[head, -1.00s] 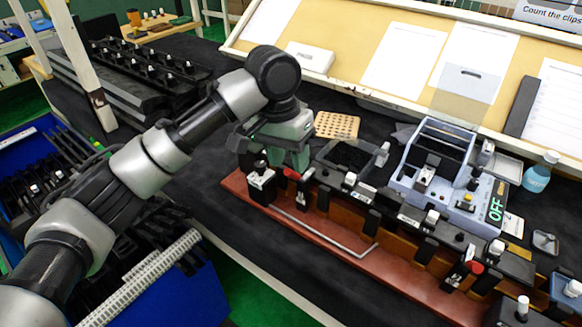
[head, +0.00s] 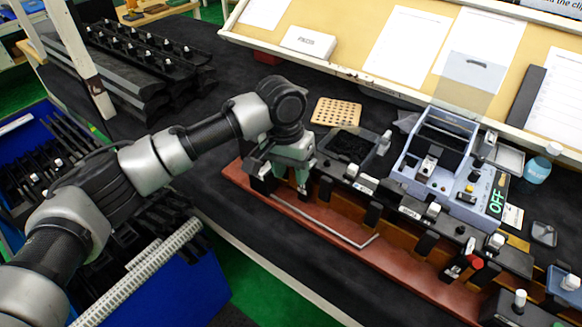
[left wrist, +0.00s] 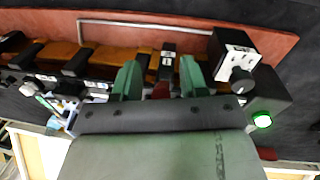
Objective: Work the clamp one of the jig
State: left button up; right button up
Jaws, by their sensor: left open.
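The jig (head: 310,226) is a long red-brown base with an orange bar and black clamps along it. My left gripper (head: 286,180) is over its left end, open, fingers pointing down. In the left wrist view the green fingers (left wrist: 160,70) stand either side of a black clamp with a white label (left wrist: 167,62). A red part (left wrist: 161,91) shows between the fingers near the palm, partly hidden; I cannot tell whether they touch it. In the head view my gripper hides this clamp. Another clamp with a red tip (head: 476,263) is toward the jig's right end. My right gripper is not in view.
A black-and-white box with a knob (left wrist: 236,62) and a green lit button (left wrist: 262,120) are close beside the fingers. A blue bin (head: 185,285) is at the left.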

pick_arm(q)
jog(key=shift+f, duration=0.15)
grip_shut()
dwell(0.4)
jog(key=f+t+h+b, duration=0.2)
jog(key=t, duration=0.1)
jog(key=s+f+t+h+b, duration=0.1)
jog(key=f+t+h+b, duration=0.1)
jog(key=f+t+h, duration=0.1)
jog(key=a+f+t+h+b, duration=0.1)
jog(key=f+t+h+b, duration=0.1)
jog(key=f+t, duration=0.1)
jog(key=shift+s+f+m+t, duration=0.15)
jog(key=shift+m+t, duration=0.15)
jog(key=shift+m, duration=0.1)
jog(key=shift+w+d+f+t+h+b, duration=0.15)
jog(key=shift+w+f+t+h+b, duration=0.15)
jog(key=shift+t+h+b, duration=0.7)
